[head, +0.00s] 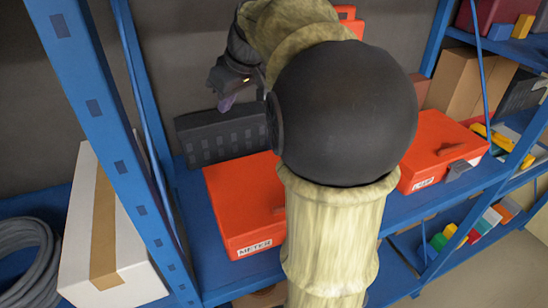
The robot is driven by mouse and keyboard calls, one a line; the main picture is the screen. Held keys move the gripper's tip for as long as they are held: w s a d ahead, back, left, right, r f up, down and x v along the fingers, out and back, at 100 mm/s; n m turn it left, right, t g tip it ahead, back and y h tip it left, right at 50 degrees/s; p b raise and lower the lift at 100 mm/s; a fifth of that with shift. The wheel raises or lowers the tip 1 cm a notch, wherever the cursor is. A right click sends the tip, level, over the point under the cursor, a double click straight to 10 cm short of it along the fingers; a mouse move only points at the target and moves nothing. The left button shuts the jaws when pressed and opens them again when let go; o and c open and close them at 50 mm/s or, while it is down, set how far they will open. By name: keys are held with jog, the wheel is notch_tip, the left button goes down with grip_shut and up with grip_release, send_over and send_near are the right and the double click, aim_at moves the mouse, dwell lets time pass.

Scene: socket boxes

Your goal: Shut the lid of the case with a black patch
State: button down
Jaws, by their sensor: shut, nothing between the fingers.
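An orange-red case (232,198) labelled "METER" sits on the blue shelf left of my arm, its lid down and its right side hidden by my arm. A second orange-red case (428,140) sits right of my arm, its top looking flat. A small dark grey piece (459,171) shows at its front right corner; I cannot tell whether it is a patch. Another orange-red part (352,22) with a handle stands up behind my arm, its lower portion hidden. My gripper (226,101) is shut and empty, above the back left of the shelf, apart from the cases.
A dark grey slotted box (222,136) stands behind the METER case, below my gripper. A blue upright (108,130) and a taped white carton (105,235) are at left. Cardboard boxes (470,85) stand at right. My arm blocks the middle of the shelf.

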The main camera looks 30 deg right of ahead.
notch_tip(320, 180, up, 2)
jog(key=shift+r+p, duration=0.1)
jog(key=shift+p, duration=0.55)
dwell(0.8)
